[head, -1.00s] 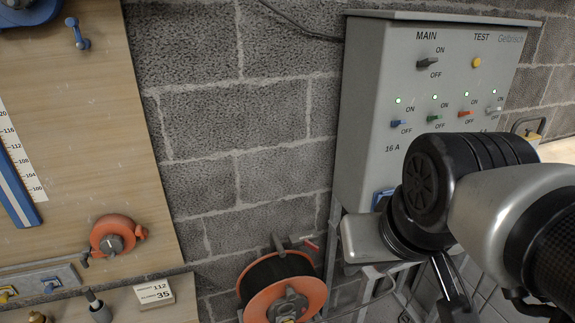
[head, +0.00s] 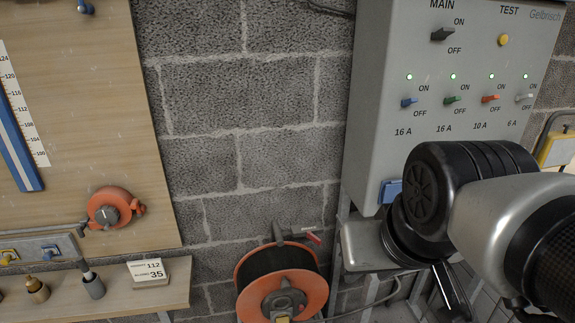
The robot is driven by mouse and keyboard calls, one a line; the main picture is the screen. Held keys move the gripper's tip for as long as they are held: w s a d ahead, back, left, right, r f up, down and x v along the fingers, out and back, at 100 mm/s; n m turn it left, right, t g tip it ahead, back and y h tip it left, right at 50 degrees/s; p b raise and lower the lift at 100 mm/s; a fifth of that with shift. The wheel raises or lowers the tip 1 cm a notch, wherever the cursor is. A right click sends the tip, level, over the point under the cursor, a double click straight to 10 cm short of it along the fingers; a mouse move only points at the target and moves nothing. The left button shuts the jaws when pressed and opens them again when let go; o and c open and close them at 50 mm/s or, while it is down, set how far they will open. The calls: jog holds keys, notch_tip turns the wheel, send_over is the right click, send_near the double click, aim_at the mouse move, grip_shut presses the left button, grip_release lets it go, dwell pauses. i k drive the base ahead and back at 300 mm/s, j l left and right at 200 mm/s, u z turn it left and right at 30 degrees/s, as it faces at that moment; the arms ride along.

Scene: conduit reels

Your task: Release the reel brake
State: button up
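A cable reel with orange flanges (head: 312,292) and a dark wound drum (head: 275,262) stands low in the middle of the head view, its lower part cut off by the frame. A small red lever (head: 313,238) sticks out at its upper right; it may be the brake, but I cannot tell its setting. My gripper (head: 450,290) is at the lower right, right of the reel and apart from it. My wrist covers much of it, so its fingers are not clear and nothing is visibly held.
A grey switch cabinet (head: 375,110) fills the upper right, above my arm. A wooden board (head: 85,130) with a small orange reel (head: 115,208) is at left, over a shelf (head: 185,283) with a number card (head: 147,271). Bare block wall lies between board and cabinet.

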aim_at(310, 235)
jog(key=l+u, duration=0.4)
jog(key=l, duration=0.25)
jog(key=l+u, duration=0.4)
jog(key=l, duration=0.25)
jog(key=i+l+u, duration=0.1)
jog(key=l+u, duration=0.15)
jog(key=l, duration=0.15)
